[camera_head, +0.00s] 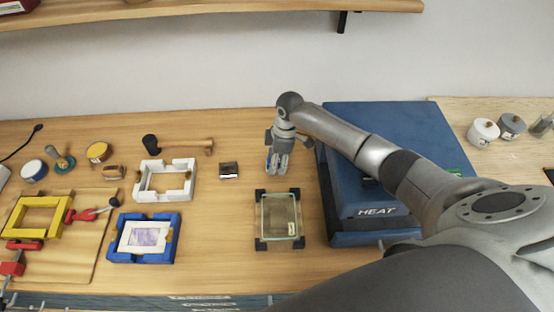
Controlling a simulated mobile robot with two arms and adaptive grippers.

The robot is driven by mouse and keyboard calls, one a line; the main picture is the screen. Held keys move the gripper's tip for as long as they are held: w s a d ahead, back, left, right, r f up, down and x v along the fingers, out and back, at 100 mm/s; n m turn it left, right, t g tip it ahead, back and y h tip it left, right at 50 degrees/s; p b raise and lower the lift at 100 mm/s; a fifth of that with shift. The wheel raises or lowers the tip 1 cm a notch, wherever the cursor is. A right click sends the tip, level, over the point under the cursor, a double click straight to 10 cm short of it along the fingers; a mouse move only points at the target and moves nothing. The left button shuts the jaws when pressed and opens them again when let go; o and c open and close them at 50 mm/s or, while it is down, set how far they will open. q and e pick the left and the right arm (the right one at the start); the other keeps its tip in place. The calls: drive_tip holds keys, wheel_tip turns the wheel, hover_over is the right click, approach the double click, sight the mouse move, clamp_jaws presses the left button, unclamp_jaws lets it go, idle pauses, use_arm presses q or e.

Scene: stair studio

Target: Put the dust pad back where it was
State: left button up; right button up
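My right gripper (277,164) points down over the table, just behind the glass pane. Its fingers are close together, and a small bluish patch shows at them. I cannot tell whether this is a held pad or part of the fingers. A small dark block with a pale front edge (229,170) lies on the table to the left of the gripper, apart from it. I cannot tell for sure which thing is the dust pad. The glass pane (280,216) sits in a holder with black corners. My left gripper is not in view.
A blue heat press (350,209) stands right of the gripper, under my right arm. A white frame (150,187), a blue frame with a picture (120,249), a mallet (190,145) and a yellow frame (15,222) lie to the left. Bare table lies around the small block.

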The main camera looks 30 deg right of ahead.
drive_tip(key=shift+r, duration=0.15)
wheel_tip(320, 180, up, 12)
drive_tip(key=d+b, duration=0.1)
drive_tip(key=b, duration=0.1)
drive_tip(key=shift+s+d, duration=0.3)
drive_tip(key=shift+s, duration=0.05)
idle(0.4)
